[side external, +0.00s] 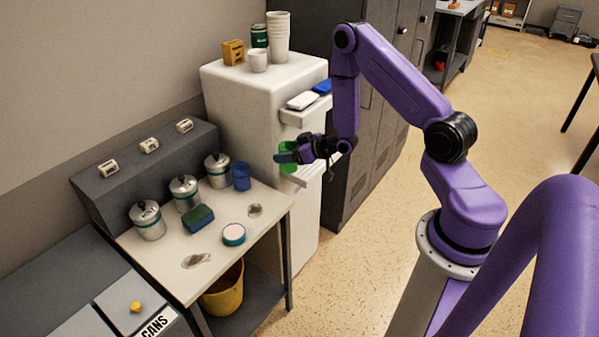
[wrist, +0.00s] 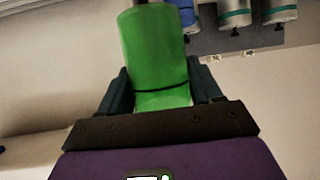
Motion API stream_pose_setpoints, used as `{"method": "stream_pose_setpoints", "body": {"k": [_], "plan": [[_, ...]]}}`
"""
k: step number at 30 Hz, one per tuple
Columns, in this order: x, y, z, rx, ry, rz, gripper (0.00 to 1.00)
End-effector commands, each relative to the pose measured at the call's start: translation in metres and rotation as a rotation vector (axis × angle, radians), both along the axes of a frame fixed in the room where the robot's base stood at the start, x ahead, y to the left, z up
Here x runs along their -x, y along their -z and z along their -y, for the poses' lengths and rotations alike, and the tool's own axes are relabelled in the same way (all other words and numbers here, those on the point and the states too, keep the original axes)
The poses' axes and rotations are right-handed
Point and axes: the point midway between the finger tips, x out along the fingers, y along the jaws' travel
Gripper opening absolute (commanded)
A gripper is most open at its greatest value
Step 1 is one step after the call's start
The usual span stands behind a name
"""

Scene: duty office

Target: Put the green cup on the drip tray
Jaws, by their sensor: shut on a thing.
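The green cup (side external: 287,147) is between the fingers of my gripper (side external: 296,155), in front of the white cabinet-like unit. In the wrist view the green cup (wrist: 155,50) fills the space between the two dark fingers of my gripper (wrist: 161,92), which are shut on it from both sides. A pale ledge (side external: 307,174) juts from the unit's front just below and right of the cup. It may be the drip tray, but I cannot tell for sure. I cannot tell whether the cup touches it.
The unit's top (side external: 290,72) holds stacked white cups, a green tin and a wooden holder. An upper shelf (side external: 297,115) carries a white and a blue item. The side table (side external: 165,245) holds metal canisters, a blue cup (side external: 240,176), a sponge and a round tin.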

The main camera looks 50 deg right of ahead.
Motion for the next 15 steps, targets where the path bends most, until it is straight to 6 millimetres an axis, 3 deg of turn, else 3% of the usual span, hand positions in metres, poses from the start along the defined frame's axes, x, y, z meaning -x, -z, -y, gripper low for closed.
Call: {"method": "stream_pose_setpoints", "body": {"k": [6, 15], "plan": [[-0.006, 0.004, 0.042, 0.001, 0.009, 0.0, 0.35], [-0.007, 0.006, 0.066, 0.0, 0.009, 0.0, 0.35]]}}
